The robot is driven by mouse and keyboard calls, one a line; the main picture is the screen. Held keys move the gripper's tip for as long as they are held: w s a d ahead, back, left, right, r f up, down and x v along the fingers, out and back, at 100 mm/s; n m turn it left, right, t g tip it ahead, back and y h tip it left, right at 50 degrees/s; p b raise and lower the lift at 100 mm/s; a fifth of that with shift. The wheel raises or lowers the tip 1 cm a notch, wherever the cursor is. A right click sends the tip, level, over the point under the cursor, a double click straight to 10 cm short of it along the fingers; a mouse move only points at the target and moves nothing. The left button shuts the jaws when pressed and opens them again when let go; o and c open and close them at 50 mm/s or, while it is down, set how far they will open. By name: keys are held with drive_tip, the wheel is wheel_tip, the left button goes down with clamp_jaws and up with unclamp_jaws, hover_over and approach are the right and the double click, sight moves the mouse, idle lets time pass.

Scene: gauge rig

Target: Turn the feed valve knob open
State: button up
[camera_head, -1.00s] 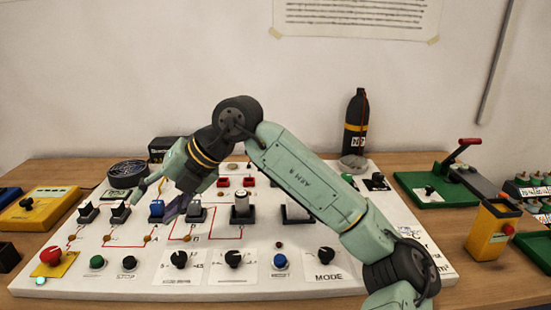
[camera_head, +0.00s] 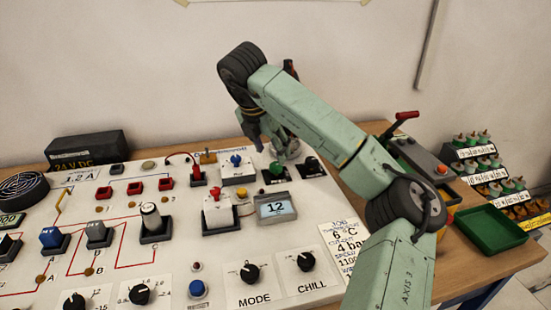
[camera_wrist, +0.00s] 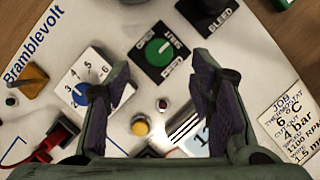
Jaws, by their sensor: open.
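The feed valve knob is most likely the green round knob (camera_wrist: 158,52) on a dark square plate in the wrist view; it also shows in the head view (camera_head: 274,172). Its white mark appears to slant toward the upper right, near a label that seems to read SHUT. My gripper (camera_wrist: 160,74) is open and empty, its two dark-padded fingers spread wide to either side below the green knob in the picture. It hangs above the panel; in the head view my gripper (camera_head: 281,152) is partly hidden and lies close to the green knob.
A black BLEED knob (camera_wrist: 205,12) sits right beside the green one. A blue numbered dial (camera_wrist: 82,93), a yellow button (camera_wrist: 141,127) and a display (camera_head: 275,208) are close by. A job card (camera_head: 345,243) lies at the panel's right edge.

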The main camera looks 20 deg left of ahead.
sight(276, 165)
drive_tip(key=p+x, duration=0.1)
drive_tip(key=x, duration=0.5)
drive_tip(key=shift+f, duration=0.1)
drive_tip(key=shift+c, duration=0.2)
drive_tip(key=c, duration=1.1)
